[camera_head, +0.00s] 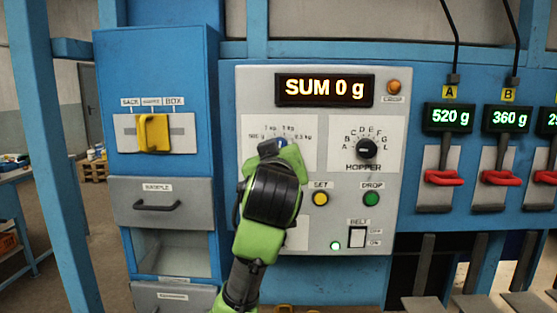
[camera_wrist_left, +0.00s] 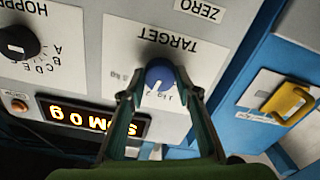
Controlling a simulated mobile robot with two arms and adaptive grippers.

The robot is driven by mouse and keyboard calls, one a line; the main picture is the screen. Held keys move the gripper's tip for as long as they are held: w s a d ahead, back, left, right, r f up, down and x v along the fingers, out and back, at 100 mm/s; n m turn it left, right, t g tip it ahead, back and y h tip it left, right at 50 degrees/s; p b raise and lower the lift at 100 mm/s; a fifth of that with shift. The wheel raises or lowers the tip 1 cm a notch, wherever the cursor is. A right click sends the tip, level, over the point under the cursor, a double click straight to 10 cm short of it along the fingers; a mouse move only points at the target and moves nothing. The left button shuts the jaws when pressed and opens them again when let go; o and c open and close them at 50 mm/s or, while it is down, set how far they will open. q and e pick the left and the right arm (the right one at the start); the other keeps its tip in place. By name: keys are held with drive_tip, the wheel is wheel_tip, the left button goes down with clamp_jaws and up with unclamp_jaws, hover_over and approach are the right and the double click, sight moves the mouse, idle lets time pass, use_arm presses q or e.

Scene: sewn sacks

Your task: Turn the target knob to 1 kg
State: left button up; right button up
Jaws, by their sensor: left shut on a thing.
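The target knob is a round blue knob on a white panel, seen in the left wrist view (camera_wrist_left: 160,73), which shows the panel upside down. A white pointer mark on it faces the printed scale, near the small "1 kg" lettering; I cannot tell its exact setting. In the head view only a bit of the blue knob (camera_head: 282,142) shows past my gripper. My left gripper (camera_head: 270,148) is at the knob, and its two fingers (camera_wrist_left: 158,94) are closed on it from both sides. My right gripper is not in view.
The display (camera_head: 324,90) reads SUM 0 g. The black hopper knob (camera_head: 366,148) is right of my gripper; the yellow SET button (camera_head: 320,198) and green DROP button (camera_head: 371,198) are below. A yellow selector (camera_head: 153,133) stands left. Red levers (camera_head: 444,177) are at the right.

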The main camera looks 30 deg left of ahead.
use_arm(q)
drive_tip(key=n+b, duration=0.1)
drive_tip(key=n, duration=0.5)
drive_tip(key=shift+r, duration=0.2)
idle(0.5)
drive_tip(key=o, duration=1.1)
drive_tip(key=shift+c, duration=0.2)
drive_tip(key=shift+o, duration=0.2)
drive_tip(key=shift+w+a+f, duration=0.1)
drive_tip(key=shift+w+f, duration=0.1)
drive_tip(key=shift+w, duration=0.05)
drive_tip(key=v, duration=1.2)
